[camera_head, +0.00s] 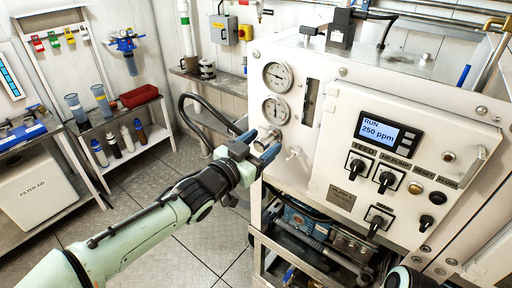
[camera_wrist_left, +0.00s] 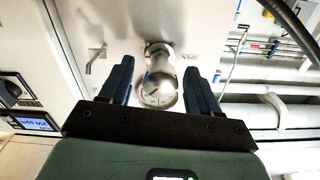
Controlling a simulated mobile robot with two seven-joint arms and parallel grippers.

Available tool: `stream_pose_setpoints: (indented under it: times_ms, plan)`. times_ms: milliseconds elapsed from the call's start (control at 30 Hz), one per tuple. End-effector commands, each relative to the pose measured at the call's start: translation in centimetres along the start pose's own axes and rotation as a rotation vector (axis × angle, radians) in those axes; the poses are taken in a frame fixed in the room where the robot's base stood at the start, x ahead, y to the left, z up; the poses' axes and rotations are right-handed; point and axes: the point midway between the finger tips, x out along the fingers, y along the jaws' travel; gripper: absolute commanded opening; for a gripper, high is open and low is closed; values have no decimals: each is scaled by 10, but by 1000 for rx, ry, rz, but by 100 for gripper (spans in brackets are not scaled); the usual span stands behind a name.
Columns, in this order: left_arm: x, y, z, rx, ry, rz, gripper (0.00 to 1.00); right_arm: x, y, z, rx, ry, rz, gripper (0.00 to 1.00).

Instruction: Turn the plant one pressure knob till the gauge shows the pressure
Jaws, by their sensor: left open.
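The pressure knob (camera_head: 268,135) is a silver round knob on the white panel of the plant, below two round gauges. The upper gauge (camera_head: 277,77) and lower gauge (camera_head: 275,109) have white dials; their readings are too small to tell. My left gripper (camera_head: 257,144) is open, its blue fingers at the knob. In the left wrist view the knob (camera_wrist_left: 160,82) shows between the fingers of my left gripper (camera_wrist_left: 158,70), with visible gaps on both sides. My right gripper is not in view.
A small white lever (camera_head: 298,155) sticks out just right of the knob. The control box (camera_head: 400,150) has a lit display (camera_head: 377,131) reading RUN 250 ppm and several black switches. A black hose (camera_head: 200,105) runs behind my left gripper. A shelf with bottles stands at left.

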Motion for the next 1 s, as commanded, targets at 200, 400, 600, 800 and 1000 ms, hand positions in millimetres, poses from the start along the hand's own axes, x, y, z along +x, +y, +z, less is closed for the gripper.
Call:
stream_pose_setpoints:
  times_ms: [200, 400, 600, 800, 1000]
  plan:
    - [-25, -1, -1, 2, 0, -3, 62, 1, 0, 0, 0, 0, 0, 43]
    - [-71, -1, -2, 4, 2, -4, 62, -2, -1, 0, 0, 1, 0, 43]
    - [-110, 0, -2, 2, 1, -2, 62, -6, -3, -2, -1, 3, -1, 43]
    - [-130, 0, -1, 2, 0, -1, 62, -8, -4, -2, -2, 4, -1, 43]
    - [-134, 0, 0, -1, 0, 0, 62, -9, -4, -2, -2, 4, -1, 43]
